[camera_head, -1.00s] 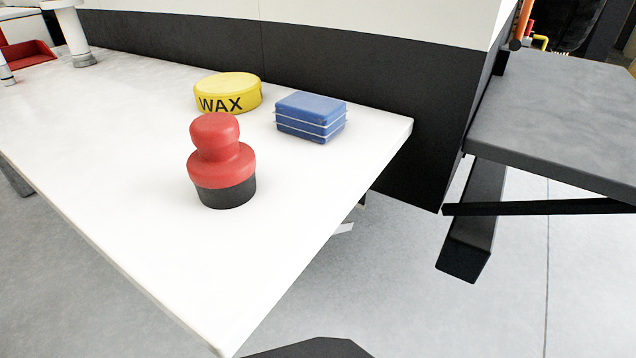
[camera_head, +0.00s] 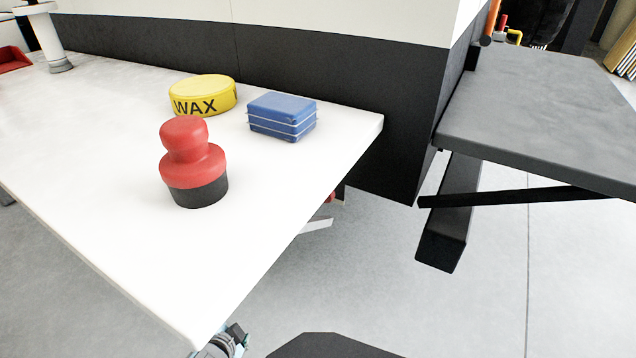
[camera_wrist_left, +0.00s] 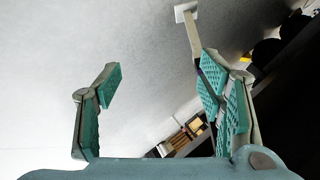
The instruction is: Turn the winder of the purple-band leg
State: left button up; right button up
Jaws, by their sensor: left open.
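My left gripper (camera_head: 232,340) shows only in part at the bottom edge of the head view, beside the near corner of the white table. In the left wrist view its two teal-padded fingers (camera_wrist_left: 160,88) are spread apart with nothing between them. A pale leg (camera_wrist_left: 192,35) with a square foot plate shows beyond the right finger in that view. No winder can be made out in either view. My right gripper is not in view.
The white table (camera_head: 110,190) carries a red-and-black knobbed object (camera_head: 190,165), a yellow WAX tin (camera_head: 203,96) and blue stacked blocks (camera_head: 282,117). A dark caravan wall (camera_head: 330,110) stands behind. A grey platform (camera_head: 540,115) with a dark brace is at right. Floor between is open.

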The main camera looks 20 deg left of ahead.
pick_arm(q)
jog(key=w+r+m+t+h+p, duration=0.2)
jog(key=w+r+m+t+h, duration=0.55)
jog(key=w+r+m, duration=1.1)
jog(key=w+m, duration=0.1)
jog(key=w, duration=0.3)
jog(key=w+d+t, duration=0.1)
jog(key=w, duration=0.3)
jog(key=w+m+t+y, duration=0.1)
jog(key=w, duration=0.2)
jog(key=shift+w+d+m, duration=0.25)
jog(key=shift+w+m, duration=0.1)
jog(key=shift+w, duration=0.05)
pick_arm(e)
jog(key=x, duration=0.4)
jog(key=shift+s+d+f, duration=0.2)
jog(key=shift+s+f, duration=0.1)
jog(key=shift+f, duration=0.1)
pick_arm(q)
jog(key=c, duration=1.1)
jog(key=shift+c, duration=0.2)
